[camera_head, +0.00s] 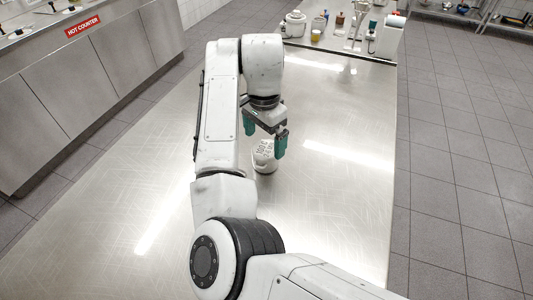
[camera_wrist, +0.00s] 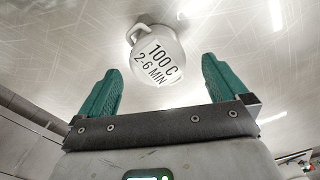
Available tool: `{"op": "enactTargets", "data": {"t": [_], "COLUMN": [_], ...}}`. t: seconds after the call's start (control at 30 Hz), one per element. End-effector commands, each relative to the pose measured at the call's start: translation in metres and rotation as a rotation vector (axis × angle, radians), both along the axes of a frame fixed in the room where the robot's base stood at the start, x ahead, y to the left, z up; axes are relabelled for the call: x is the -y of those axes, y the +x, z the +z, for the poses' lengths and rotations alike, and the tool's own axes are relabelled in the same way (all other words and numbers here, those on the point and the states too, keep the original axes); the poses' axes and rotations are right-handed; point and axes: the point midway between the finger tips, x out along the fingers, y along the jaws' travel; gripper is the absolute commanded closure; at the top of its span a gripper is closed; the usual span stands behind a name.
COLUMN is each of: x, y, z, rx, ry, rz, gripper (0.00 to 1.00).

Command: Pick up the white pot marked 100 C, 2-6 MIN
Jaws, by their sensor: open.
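The white pot (camera_head: 264,157) stands on the steel table (camera_head: 330,190), just below my gripper in the head view. In the wrist view the pot (camera_wrist: 160,55) shows its black marking "100 C, 2-6 MIN" and a white handle at its upper left. My gripper (camera_head: 265,137) has green fingers spread apart, with nothing between them. In the wrist view my gripper (camera_wrist: 162,85) shows the pot beyond the fingertips, roughly centred across the gap. I cannot tell whether a finger touches it. In the head view my gripper and arm hide part of the pot.
At the table's far end stand a white kettle-like pot (camera_head: 293,24), a yellow jar (camera_head: 318,29) and other small items. A counter labelled "HOT COUNTER" (camera_head: 83,27) runs along the left. The table around the white pot is bare, and tiled floor (camera_head: 460,150) lies to the right.

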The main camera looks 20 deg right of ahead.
Motion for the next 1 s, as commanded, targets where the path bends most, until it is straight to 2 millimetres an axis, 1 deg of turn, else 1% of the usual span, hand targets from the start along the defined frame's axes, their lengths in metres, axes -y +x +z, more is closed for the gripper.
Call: {"op": "enactTargets", "data": {"t": [0.1, 0.27, 0.5, 0.6, 0.87, 1.0], "x": [0.0, 0.0, 0.002, 0.002, 0.002, 0.003], "y": [0.0, -0.001, -0.003, -0.002, -0.002, -0.002], "z": [-0.01, -0.02, -0.054, -0.063, -0.066, -0.065], "rx": [-0.001, -0.003, -0.002, -0.001, 0.0, 0.0], "ry": [0.0, 0.001, 0.0, 0.001, 0.001, 0.001], "rz": [0.0, -0.001, -0.002, -0.002, -0.003, -0.003], "gripper": [0.0, 0.0, 0.0, 0.0, 0.0, 0.12]}}
